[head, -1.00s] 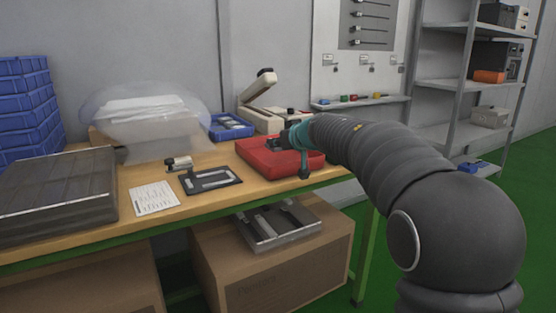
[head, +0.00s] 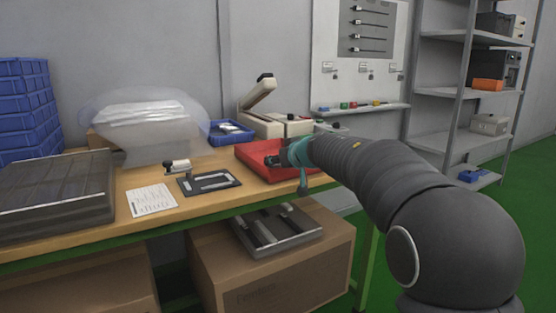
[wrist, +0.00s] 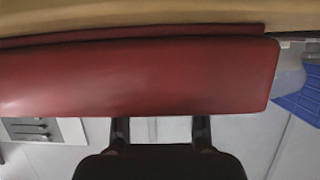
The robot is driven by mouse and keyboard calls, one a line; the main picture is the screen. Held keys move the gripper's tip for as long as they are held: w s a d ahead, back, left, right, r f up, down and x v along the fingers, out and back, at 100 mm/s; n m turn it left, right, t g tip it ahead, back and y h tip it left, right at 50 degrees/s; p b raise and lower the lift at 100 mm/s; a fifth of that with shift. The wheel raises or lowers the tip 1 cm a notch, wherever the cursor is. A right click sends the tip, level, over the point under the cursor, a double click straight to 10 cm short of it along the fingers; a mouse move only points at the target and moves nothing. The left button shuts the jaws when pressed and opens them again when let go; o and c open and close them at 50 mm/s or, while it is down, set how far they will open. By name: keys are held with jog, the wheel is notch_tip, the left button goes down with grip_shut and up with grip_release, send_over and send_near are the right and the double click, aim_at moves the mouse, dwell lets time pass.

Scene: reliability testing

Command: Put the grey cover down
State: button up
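A dark grey panelled cover (head: 60,192) lies flat at the left end of the table. A translucent grey dome-like cover (head: 145,118) stands over a pale stack behind it; I cannot tell which one is the task's grey cover. My gripper (head: 272,160) is low over the red tray (head: 252,156) at the table's right end, well away from both. In the wrist view the gripper's dark fingers (wrist: 160,131) are apart with nothing seen held between them. The red tray (wrist: 140,80) fills the picture ahead of the fingertips; contact cannot be told.
A small clamp-like device (head: 180,168), a dark frame (head: 210,182) and a printed sheet (head: 152,200) lie mid-table. A blue tray (head: 230,132) and a cream press (head: 262,110) stand behind. Blue bins (head: 25,100) are stacked at left. A metal shelf (head: 455,95) stands right.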

jog(key=shift+s+r, duration=0.1)
jog(key=shift+r, duration=0.15)
jog(key=p+v, duration=0.2)
jog(key=v, duration=1)
jog(key=shift+f, duration=0.1)
jog(key=s+d+r+m+t+h, duration=0.4)
jog(key=s+d+r+t+h, duration=0.1)
jog(key=d, duration=0.4)
jog(key=s+d+f+m+g+h, duration=0.25)
jog(key=s+d+f+h, duration=0.2)
jog(key=s+d, duration=0.45)
jog(key=s+a+f+g+y, duration=0.1)
jog(key=s+f+g, duration=0.3)
jog(key=s+f, duration=0.5)
jog(key=s+f+g+y, duration=0.1)
jog(key=s+f+g, duration=0.3)
jog(key=s+f, duration=0.6)
jog(key=s, duration=0.5)
jog(key=shift+a, duration=0.35)
